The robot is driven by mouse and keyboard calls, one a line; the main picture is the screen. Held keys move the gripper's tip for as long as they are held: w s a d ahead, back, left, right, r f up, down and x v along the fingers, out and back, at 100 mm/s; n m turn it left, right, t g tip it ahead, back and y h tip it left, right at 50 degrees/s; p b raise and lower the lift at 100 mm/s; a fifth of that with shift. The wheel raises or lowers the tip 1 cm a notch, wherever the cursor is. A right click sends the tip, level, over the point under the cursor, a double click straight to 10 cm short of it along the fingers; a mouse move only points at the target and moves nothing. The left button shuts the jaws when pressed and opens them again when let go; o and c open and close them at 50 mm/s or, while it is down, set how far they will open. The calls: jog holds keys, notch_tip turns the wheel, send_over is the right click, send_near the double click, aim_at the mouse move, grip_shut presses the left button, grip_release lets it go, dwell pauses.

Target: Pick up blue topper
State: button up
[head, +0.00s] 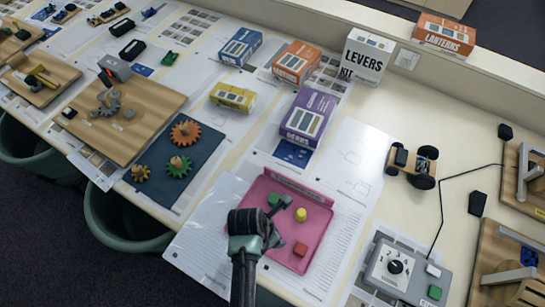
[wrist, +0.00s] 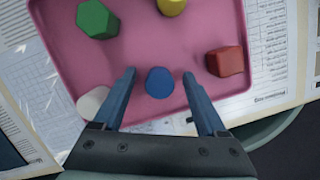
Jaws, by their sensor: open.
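The blue topper (wrist: 160,82) is a small rounded piece on the pink tray (wrist: 60,42) in the wrist view. My gripper (wrist: 159,73) is open above the tray, with one finger on each side of the blue topper and a gap to both. In the head view my gripper (head: 283,222) is over the tray (head: 318,219) and hides the blue topper. A green piece (wrist: 97,19), a yellow piece (wrist: 171,6), a red piece (wrist: 225,61) and a white piece (wrist: 93,102) also sit on the tray.
In the head view, a purple box (head: 308,117) stands behind the tray. A small wheeled car (head: 412,164) and a grey control box (head: 405,273) are to the right. A dark mat with gears (head: 205,140) lies to the left. Papers surround the tray.

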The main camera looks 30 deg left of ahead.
grip_shut()
dwell(0.3)
